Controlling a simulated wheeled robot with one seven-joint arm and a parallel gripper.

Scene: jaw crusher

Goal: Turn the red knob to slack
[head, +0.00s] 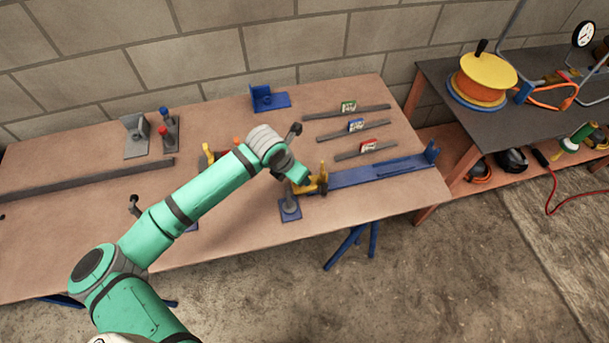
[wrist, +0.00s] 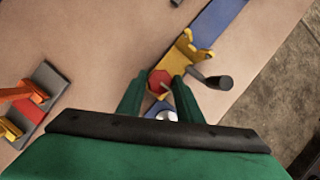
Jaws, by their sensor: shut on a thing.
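The red knob (wrist: 160,79) shows in the wrist view between the two green fingers of my gripper (wrist: 158,88), which is shut on it. A yellow bracket (wrist: 186,54) stands just beyond the knob, at the end of a blue rail (wrist: 222,18). In the head view my gripper (head: 299,178) is at the left end of that blue rail (head: 375,172), beside the yellow bracket (head: 318,181). My arm and gripper hide the knob there. No slack marking can be read.
A dark-tipped lever (wrist: 215,81) stands close to the right finger. An orange-handled red device (wrist: 28,98) lies to the left. Bare tabletop lies between.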

